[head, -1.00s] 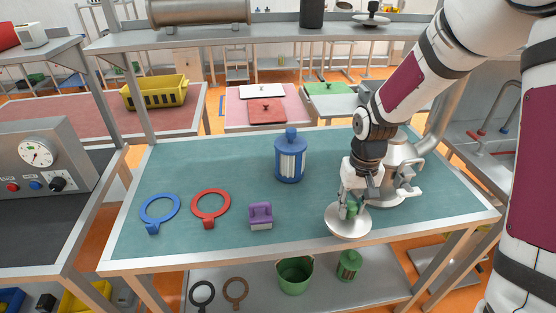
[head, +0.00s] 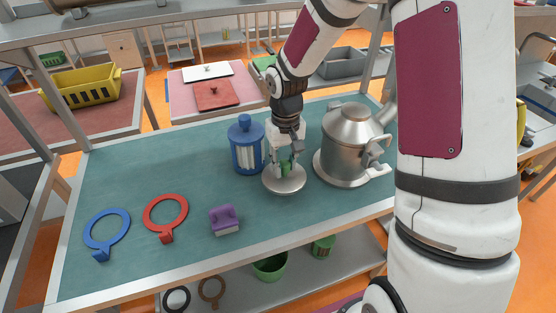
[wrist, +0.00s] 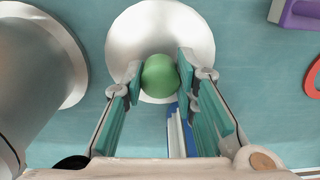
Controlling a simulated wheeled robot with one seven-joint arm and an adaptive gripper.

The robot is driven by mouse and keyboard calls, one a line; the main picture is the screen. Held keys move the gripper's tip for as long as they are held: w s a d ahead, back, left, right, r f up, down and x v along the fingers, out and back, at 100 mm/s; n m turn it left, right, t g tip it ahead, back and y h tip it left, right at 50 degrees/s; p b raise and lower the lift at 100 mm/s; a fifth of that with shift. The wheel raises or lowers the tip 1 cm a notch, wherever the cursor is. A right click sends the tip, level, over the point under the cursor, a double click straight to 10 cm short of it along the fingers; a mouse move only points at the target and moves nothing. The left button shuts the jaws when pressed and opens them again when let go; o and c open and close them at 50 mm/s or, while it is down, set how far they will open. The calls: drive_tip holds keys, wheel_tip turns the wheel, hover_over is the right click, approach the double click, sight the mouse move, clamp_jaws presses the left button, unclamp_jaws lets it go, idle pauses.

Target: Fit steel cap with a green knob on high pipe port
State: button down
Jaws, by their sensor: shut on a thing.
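The round steel cap (head: 284,181) hangs below my gripper (head: 287,163), between the blue canister and the steel vessel. My gripper is shut on the cap's green knob (wrist: 160,78); in the wrist view the knob sits between the two finger pads. The steel disc (wrist: 150,28) spreads out beyond the knob. How high the cap is above the table is hard to tell. A steel vessel (head: 350,145) with a conical top stands to the right. A thick pipe (head: 390,108) shows behind it, partly hidden by my arm. The high port cannot be made out.
The blue canister (head: 246,147) stands close to the left of the cap. A purple-handled block (head: 224,220), a red ring (head: 166,214) and a blue ring (head: 106,231) lie further left. The green table top (head: 130,180) is bare between them and the back edge.

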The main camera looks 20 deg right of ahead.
drive_tip(key=w, duration=0.5)
drive_tip(key=shift+d+f, duration=0.2)
drive_tip(key=shift+f+p, duration=0.45)
drive_tip(key=shift+f, duration=1.3)
drive_tip(key=shift+f, duration=0.15)
drive_tip(key=c, duration=1.3)
unclamp_jaws()
